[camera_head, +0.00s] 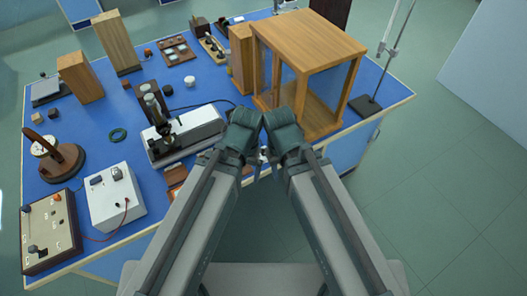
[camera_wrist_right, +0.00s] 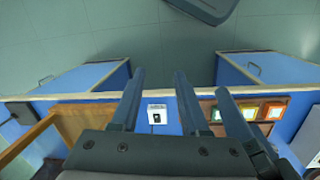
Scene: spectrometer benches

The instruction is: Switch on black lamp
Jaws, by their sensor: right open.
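A black upright instrument (camera_head: 153,108) stands near a long white-and-black unit on the blue bench; I cannot tell whether it is the black lamp. A small white box with a dark spot on its face (camera_wrist_right: 157,114) sits at the bench edge, perhaps a switch. In the wrist view it shows between the fingers of my right gripper (camera_wrist_right: 159,72), which is open and empty. In the head view my right gripper (camera_head: 277,163) points down near the front edge, close beside my left gripper (camera_head: 250,166). My left gripper's jaws are partly hidden, so their opening is unclear.
A wooden glass-sided case (camera_head: 315,45) stands right of the grippers. A white box with knobs (camera_head: 115,196) and a beige panel (camera_head: 50,232) stand at front left. A wooden holder with coloured squares (camera_wrist_right: 255,107) lies beside the small white box. A stand (camera_head: 366,105) is at right.

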